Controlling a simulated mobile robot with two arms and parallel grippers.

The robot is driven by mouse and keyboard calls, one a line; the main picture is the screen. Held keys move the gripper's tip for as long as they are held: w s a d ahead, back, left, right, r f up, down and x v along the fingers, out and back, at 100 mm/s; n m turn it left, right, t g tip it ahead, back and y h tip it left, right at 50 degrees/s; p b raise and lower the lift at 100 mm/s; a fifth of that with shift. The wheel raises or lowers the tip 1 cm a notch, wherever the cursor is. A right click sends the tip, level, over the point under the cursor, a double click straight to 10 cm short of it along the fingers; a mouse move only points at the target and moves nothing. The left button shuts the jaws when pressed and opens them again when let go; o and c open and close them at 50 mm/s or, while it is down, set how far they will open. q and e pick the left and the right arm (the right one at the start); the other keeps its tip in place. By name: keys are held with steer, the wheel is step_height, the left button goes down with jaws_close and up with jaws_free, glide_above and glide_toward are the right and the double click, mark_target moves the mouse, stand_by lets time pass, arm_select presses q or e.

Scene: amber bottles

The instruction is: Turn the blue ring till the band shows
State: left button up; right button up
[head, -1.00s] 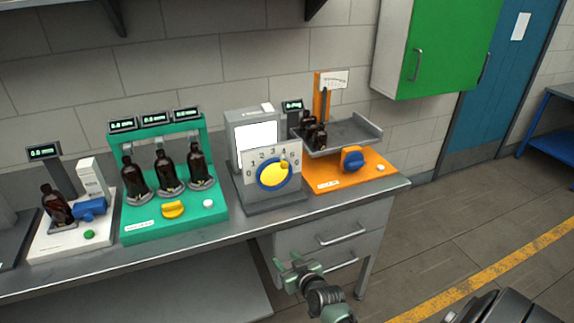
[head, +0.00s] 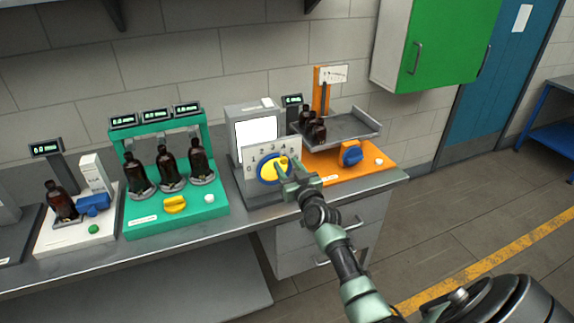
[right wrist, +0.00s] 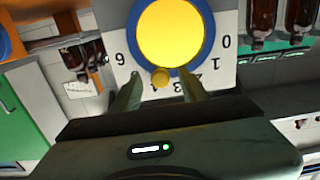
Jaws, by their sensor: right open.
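The blue ring (head: 259,175) surrounds a yellow disc (head: 269,167) on the numbered white plate (head: 251,160) of the grey unit. In the right wrist view the ring (right wrist: 134,38) shows close up around the yellow disc (right wrist: 170,32). A small yellow knob (right wrist: 160,78) sits at the ring's edge. My right gripper (head: 287,169) is at the ring's right side; in the right wrist view its fingers (right wrist: 158,84) stand open, one on each side of the knob. I cannot tell whether they touch it. I see no band. My left gripper is out of view.
A green stand (head: 150,222) with amber bottles is left of the grey unit. An orange unit (head: 375,158) with a blue knob and a grey tray of bottles is close on the right. A white unit (head: 60,241) with one bottle stands far left.

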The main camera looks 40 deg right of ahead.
steer(key=shift+w, duration=0.2)
jaws_close()
steer(key=m, duration=0.1)
steer(key=d+f+m+b, duration=0.1)
steer(key=m, duration=0.1)
steer(key=d+m+b, duration=0.1)
steer(key=m, duration=0.1)
steer(key=shift+s+f, duration=0.2)
steer(key=shift+s, duration=0.05)
steer(key=shift+a, duration=0.1)
jaws_free()
